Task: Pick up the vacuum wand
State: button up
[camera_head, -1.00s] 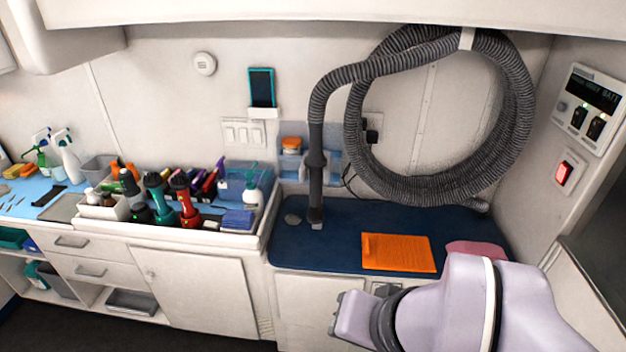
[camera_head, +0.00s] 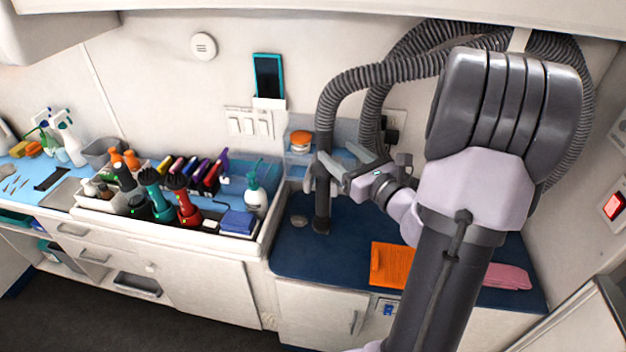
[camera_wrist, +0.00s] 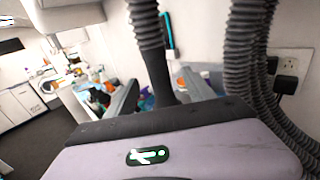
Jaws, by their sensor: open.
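The vacuum wand (camera_head: 321,208) is a dark grey tube. It stands upright on the blue counter, with the ribbed grey hose (camera_head: 375,78) joined to its top. My gripper (camera_head: 333,158) is open at the wand's upper part, reaching in from the right. In the wrist view, the wand (camera_wrist: 157,72) shows between the two spread fingers of my gripper (camera_wrist: 158,84). I cannot tell whether either finger touches it. The wand's lower end in the wrist view is hidden behind my gripper body.
The blue counter (camera_head: 345,248) holds an orange cloth (camera_head: 392,266), a pink cloth (camera_head: 508,276) and a small grey piece (camera_head: 299,221). A tray of bottles and clippers (camera_head: 262,238) is to the left. A wall rack (camera_head: 298,158) is close behind the wand. Hose loops hang behind my arm.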

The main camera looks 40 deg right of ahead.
aim_at(317, 135)
jog(key=w+b, duration=0.1)
jog(key=w, duration=0.8)
jog(key=shift+w+d, duration=0.15)
jog(key=shift+d, duration=0.05)
jog(key=shift+r, duration=0.1)
grip_shut()
